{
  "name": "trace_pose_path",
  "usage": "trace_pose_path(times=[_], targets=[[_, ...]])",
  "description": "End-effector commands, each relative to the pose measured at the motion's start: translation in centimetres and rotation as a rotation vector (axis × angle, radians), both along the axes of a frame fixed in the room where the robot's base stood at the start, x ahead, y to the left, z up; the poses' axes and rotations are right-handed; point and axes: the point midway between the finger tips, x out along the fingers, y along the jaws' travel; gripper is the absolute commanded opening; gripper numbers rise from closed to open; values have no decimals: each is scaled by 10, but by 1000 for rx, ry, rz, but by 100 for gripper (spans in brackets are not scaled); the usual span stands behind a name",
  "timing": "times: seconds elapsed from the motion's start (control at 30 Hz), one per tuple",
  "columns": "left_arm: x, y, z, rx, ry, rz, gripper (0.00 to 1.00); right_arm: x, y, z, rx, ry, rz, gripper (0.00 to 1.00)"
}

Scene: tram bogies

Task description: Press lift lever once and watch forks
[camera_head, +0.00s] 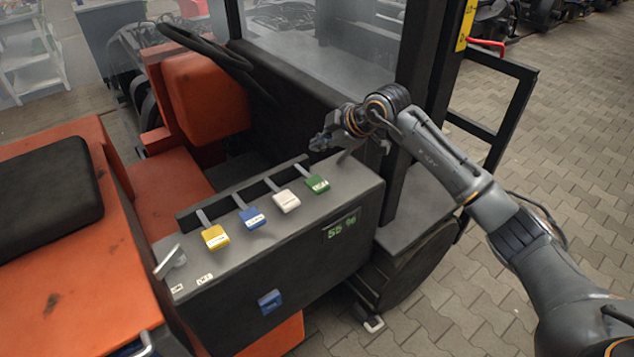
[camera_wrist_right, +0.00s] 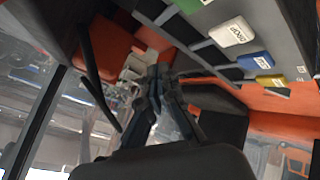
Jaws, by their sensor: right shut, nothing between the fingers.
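A grey console (camera_head: 290,240) carries a row of levers with yellow (camera_head: 215,237), blue (camera_head: 251,217), white (camera_head: 286,201) and green (camera_head: 317,184) knobs. Their small labels are too blurred to read surely, so I cannot tell which is the lift lever. My right gripper (camera_head: 322,141) is shut and empty, above and beyond the green knob, apart from it. In the right wrist view its fingers (camera_wrist_right: 158,82) are together, with white (camera_wrist_right: 232,32), blue (camera_wrist_right: 255,64) and yellow (camera_wrist_right: 272,83) knobs at upper right. No forks are in view. My left gripper is not in view.
A green "55 %" display (camera_head: 341,227) is on the console's side. A silver key-like lever (camera_head: 168,262) stands at its left end. A dark cab post (camera_head: 420,90) rises close behind my right arm.

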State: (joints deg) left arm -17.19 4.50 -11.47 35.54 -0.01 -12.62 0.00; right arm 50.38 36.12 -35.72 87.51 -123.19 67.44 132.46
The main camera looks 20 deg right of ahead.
Motion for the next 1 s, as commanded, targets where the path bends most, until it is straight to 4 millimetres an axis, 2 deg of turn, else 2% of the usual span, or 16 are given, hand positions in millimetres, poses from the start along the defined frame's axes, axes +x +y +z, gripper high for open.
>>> trace_pose_path(times=[0.17,0.37,0.77,1.0], targets=[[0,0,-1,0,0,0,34,0,1,-1,2,0,2,0],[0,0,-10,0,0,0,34,0,1,-13,2,0,2,0],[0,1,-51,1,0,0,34,-1,1,-68,2,-1,3,0],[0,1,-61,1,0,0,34,-1,1,-87,2,0,2,0]])
